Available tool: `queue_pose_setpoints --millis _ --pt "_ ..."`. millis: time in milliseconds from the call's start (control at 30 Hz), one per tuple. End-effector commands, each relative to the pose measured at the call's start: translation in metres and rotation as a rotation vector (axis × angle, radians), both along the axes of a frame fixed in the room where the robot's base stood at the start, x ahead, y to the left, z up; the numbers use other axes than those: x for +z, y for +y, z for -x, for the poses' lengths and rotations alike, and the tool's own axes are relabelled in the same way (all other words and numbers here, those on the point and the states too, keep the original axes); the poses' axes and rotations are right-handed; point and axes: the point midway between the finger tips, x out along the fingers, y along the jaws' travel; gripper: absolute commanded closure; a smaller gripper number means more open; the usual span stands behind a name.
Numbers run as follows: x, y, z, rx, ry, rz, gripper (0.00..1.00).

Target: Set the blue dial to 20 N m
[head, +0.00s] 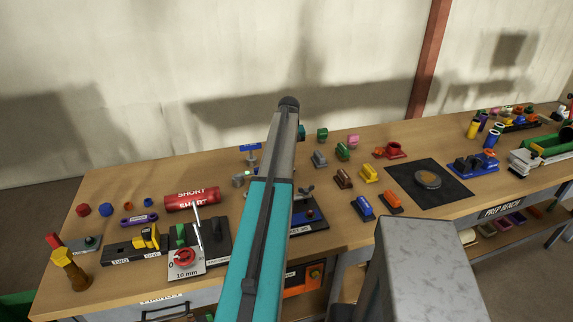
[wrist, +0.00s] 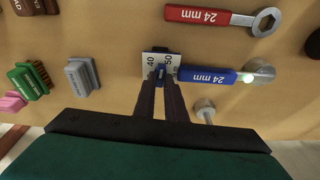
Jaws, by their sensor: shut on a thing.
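The blue dial (wrist: 160,70) is a small blue piece in the wrist view, largely covered by my fingertips. It sits on a pale scale plate (wrist: 149,59) where the numbers 40 and 50 can be read; other marks and the pointer position are hidden or too small to tell. My gripper (wrist: 161,77) is shut on the dial, with its two dark fingers reaching in from below. In the head view my own arm hides the gripper, and I cannot make out the dial there.
In the wrist view a blue 24 mm wrench (wrist: 208,76) lies close to the right of the plate. A red 24 mm wrench (wrist: 210,16) is above it. A round metal piece (wrist: 205,108) stands right of my fingers.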

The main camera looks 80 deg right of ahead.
Motion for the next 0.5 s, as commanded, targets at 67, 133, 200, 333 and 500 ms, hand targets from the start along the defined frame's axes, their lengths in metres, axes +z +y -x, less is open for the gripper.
queue_pose_setpoints --millis 67,133,200,333,500 --pt "-0.0002 0.0001 0.001 0.034 0.0 -0.001 1.0" --pt "-0.0002 0.0 0.0012 0.066 -0.001 -0.001 1.0" --pt "-0.0002 -0.0001 0.0014 0.098 0.0 -0.001 1.0" --pt "-0.0002 -0.0005 0.0032 0.156 0.0 -0.001 1.0" --pt "-0.0003 -0.0002 0.003 0.212 0.0 0.0 1.0"
